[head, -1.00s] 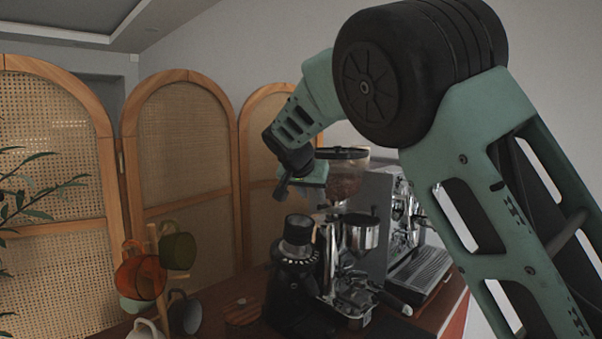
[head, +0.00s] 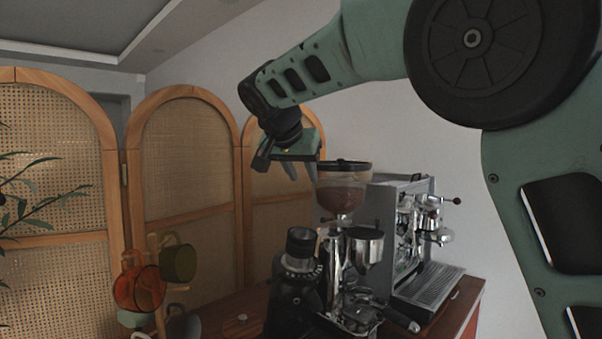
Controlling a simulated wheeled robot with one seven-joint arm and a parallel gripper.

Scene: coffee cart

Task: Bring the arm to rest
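My green arm reaches in from the right of the head view and bends down to my gripper (head: 290,165), which hangs in the air left of the grinder's bean hopper. Its fingers point down and are partly seen, small and dark. I cannot tell how far apart they are. No held object shows at the fingers.
A coffee grinder with a bean hopper (head: 343,192) and an espresso machine (head: 408,235) stand on the wooden cart (head: 466,300). A black grinder (head: 297,275) stands in front. An orange mug (head: 139,287) and a green mug (head: 178,262) hang at left. Cane screens (head: 187,170) stand behind.

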